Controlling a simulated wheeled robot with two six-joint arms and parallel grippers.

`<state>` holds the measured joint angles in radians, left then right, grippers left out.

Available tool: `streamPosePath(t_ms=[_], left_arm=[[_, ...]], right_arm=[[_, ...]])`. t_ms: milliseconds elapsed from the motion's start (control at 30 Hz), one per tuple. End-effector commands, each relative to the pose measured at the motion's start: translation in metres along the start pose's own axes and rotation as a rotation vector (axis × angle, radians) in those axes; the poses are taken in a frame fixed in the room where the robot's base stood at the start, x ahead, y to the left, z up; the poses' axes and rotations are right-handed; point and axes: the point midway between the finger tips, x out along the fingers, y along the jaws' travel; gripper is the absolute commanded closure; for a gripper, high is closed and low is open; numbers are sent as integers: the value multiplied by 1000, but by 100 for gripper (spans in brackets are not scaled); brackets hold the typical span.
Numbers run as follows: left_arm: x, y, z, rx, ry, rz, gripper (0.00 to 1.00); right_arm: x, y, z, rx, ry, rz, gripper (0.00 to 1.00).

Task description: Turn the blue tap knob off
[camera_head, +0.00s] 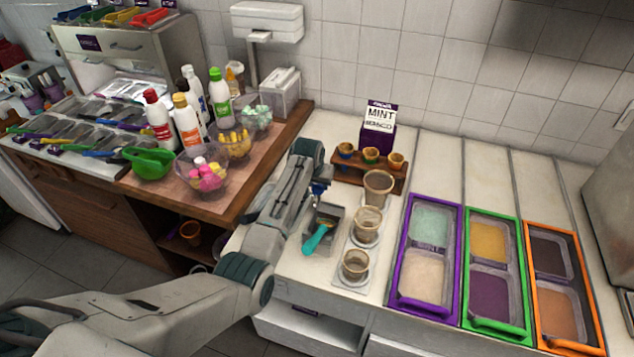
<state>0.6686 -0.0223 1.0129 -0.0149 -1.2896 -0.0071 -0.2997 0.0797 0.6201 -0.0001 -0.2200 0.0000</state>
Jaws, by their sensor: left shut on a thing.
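The left arm rises from the bottom left and bends over the counter. My left gripper (319,187) points down just behind a small metal well (335,214), and its fingers are mostly hidden by my own wrist. A small bit of blue, apparently the blue tap knob (320,189), shows at the fingertips. The gripper is shut on it. The knob's turn angle and any water flow cannot be made out. A teal scoop (317,238) rests in the well. My right gripper is not in view.
Several cups, one of them (367,222), stand right of the well. A wooden cone holder (345,172) and a MINT box (378,126) are behind. Ice cream tubs in purple (395,285), green and orange frames fill the right. Topping bowls and bottles (159,122) stand left.

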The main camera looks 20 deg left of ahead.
Motion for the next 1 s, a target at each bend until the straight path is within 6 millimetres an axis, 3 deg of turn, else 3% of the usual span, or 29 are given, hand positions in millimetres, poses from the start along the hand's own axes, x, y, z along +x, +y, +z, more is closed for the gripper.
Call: streamPosePath(t_ms=[133,167,267,667,1000], left_arm=[[-2,0,-2,-1,5,0,85],[-2,0,-2,-1,5,0,60],[-1,0,-2,-1,4,0,40],[-5,0,-1,0,4,0,40],[-53,0,0,0,6,0,40]], right_arm=[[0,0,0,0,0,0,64],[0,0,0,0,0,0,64],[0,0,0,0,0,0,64],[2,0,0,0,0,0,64],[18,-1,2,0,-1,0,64]])
